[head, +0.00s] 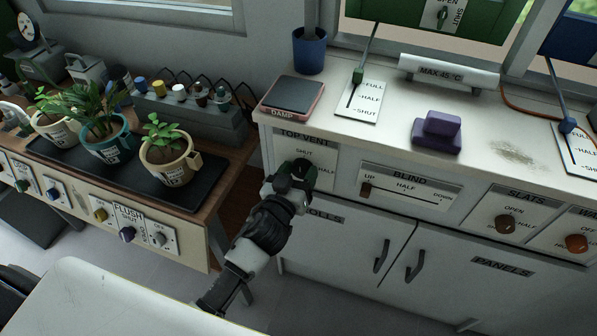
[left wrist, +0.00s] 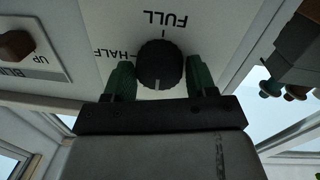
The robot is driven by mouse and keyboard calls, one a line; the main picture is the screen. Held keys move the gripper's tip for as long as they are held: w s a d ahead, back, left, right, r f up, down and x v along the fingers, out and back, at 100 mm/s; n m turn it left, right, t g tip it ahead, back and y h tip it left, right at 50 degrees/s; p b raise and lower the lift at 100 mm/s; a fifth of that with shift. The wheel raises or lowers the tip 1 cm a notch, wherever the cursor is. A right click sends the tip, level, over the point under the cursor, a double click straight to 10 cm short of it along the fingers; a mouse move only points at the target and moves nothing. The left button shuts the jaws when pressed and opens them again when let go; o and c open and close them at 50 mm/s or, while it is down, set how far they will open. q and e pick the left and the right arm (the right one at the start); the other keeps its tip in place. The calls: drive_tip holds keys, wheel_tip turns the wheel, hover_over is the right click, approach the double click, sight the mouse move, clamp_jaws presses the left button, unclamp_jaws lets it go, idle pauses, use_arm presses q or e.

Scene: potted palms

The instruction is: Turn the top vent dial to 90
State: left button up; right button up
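The top vent panel (head: 318,156) is a white plate on the front of the white cabinet, with SHUT and HALF showing in the head view. My left gripper (head: 298,172) is in front of it and hides the dial there. In the left wrist view, which is upside down, the black ribbed vent dial (left wrist: 160,65) sits between the two green fingers of my left gripper (left wrist: 160,82). The fingers are open, with a gap on each side of the dial. FULL and HALF are printed beside it. The dial's pointer is not clear. My right gripper is not in view.
The blind slider (head: 367,190) is right of the vent panel, with the slats knob (head: 505,224) further right. A purple block (head: 437,131) and a damp-labelled pad (head: 292,97) lie on the countertop (head: 400,125). Potted plants stand on a black tray (head: 190,200) at left.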

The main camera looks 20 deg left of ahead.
use_arm(q)
drive_tip(key=c, duration=0.5)
drive_tip(key=shift+m, duration=0.3)
drive_tip(key=m+p, duration=0.1)
drive_tip(key=m, duration=0.2)
drive_tip(key=shift+r, duration=0.1)
drive_tip(key=m+p, duration=0.1)
drive_tip(key=m, duration=0.2)
drive_tip(key=shift+d+m, duration=0.1)
drive_tip(key=shift+m, duration=0.3)
drive_tip(key=m, duration=0.2)
drive_tip(key=m+p, duration=0.1)
drive_tip(key=m, duration=0.2)
drive_tip(key=shift+d+g+y, duration=0.15)
drive_tip(key=shift+g+y, duration=0.15)
drive_tip(key=shift+g, duration=0.1)
drive_tip(key=m, duration=0.4)
drive_tip(key=shift+f+m+y, duration=0.2)
drive_tip(key=shift+m+y, duration=0.1)
